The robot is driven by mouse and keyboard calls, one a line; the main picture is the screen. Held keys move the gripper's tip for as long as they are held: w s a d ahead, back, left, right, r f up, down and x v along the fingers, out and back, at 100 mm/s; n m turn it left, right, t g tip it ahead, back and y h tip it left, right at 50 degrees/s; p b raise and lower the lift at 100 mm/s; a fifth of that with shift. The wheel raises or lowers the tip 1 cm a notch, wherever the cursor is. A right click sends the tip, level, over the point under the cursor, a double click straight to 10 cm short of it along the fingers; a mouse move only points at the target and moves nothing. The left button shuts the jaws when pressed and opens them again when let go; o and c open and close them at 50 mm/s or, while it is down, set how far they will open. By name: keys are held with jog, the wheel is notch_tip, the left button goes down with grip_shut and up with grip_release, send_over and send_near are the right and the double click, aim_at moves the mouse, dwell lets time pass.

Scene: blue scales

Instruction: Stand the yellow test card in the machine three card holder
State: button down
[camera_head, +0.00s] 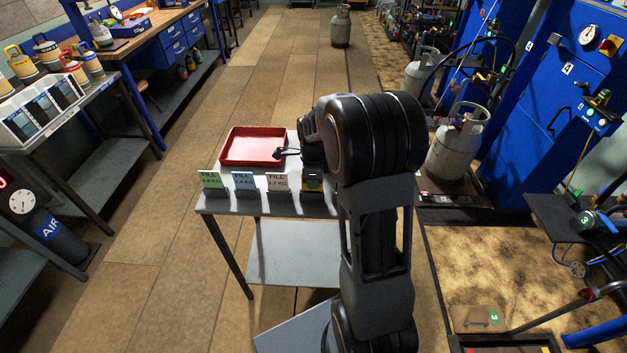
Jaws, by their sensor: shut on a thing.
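The yellow test card (313,186) stands at the right end of a row of cards at the front edge of the small grey table. My arm covers part of it. My gripper (313,179) points down at this card and is shut on its upper part; the fingers are small and mostly dark here. A green mark with the number 3 (585,220) shows on equipment at the right edge. Another green 3 is on a tan box (475,319) at the lower right. I cannot make out a card holder clearly at either.
Green (211,181), blue (244,182) and pinkish (278,182) FILL cards stand left of the yellow one. A red tray (255,146) lies behind them. A grey gas cylinder (457,150) stands to the right by blue machines. The wooden floor left of the table is clear.

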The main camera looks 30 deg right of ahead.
jog(key=c, duration=1.2)
grip_release()
notch_tip(320, 180, up, 14)
jog(key=shift+f, duration=0.1)
